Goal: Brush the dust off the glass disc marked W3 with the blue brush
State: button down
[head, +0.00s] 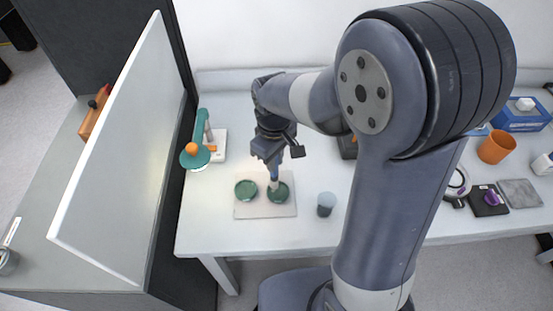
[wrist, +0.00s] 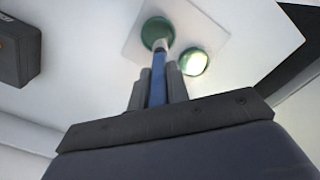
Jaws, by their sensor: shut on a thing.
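My gripper (head: 272,166) is shut on the blue brush (wrist: 157,82), which points down from between the fingers. Two green glass discs lie side by side on a pale mat (head: 262,210). The brush tip is at the right disc (head: 279,193) in the head view and covers part of it; I cannot tell whether it touches. In the wrist view the tip is over the lower edge of this disc (wrist: 156,30). The left disc (head: 246,190) has nothing over it and shines in the wrist view (wrist: 194,62). No W3 mark or dust is readable.
A teal stand with an orange knob (head: 193,149) is left of the mat, and a grey cup (head: 326,205) is right of it. An orange cup (head: 496,147) and blue box (head: 522,116) stand far right. A tall white panel (head: 120,150) rises at the left.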

jog(key=shift+f+b, duration=0.4)
jog(key=shift+f, duration=0.15)
dwell(0.4)
jog(key=shift+s+d, duration=0.15)
